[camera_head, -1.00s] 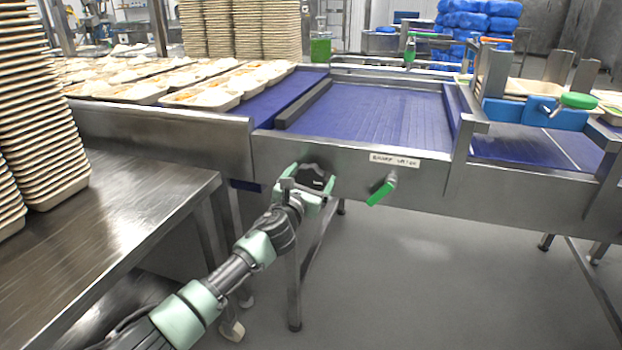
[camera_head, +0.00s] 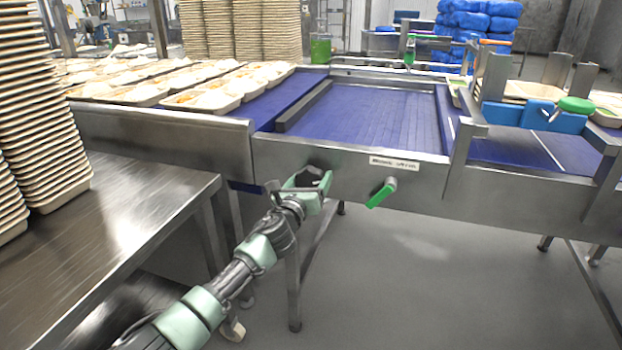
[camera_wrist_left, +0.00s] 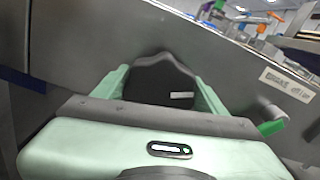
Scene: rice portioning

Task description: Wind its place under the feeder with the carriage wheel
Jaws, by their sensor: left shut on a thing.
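The carriage wheel (camera_head: 308,177) is a dark lobed handwheel on the steel front of the conveyor. My left gripper (camera_head: 306,186) is shut on it, with its pale green fingers around the wheel. In the left wrist view the dark wheel (camera_wrist_left: 160,80) sits between the two fingers (camera_wrist_left: 165,95). The feeder (camera_head: 535,108), a steel frame with a blue block and a green knob, stands over the belt at the right. A tray edge (camera_head: 456,94) shows just left of its near upright. My right gripper is not in view.
A green-handled lever (camera_head: 382,192) sticks out from the conveyor front, right of the wheel, below a label (camera_head: 394,163). A steel table (camera_head: 130,215) with tall tray stacks (camera_head: 45,130) stands at the left. Filled trays (camera_head: 205,100) lie at the back left.

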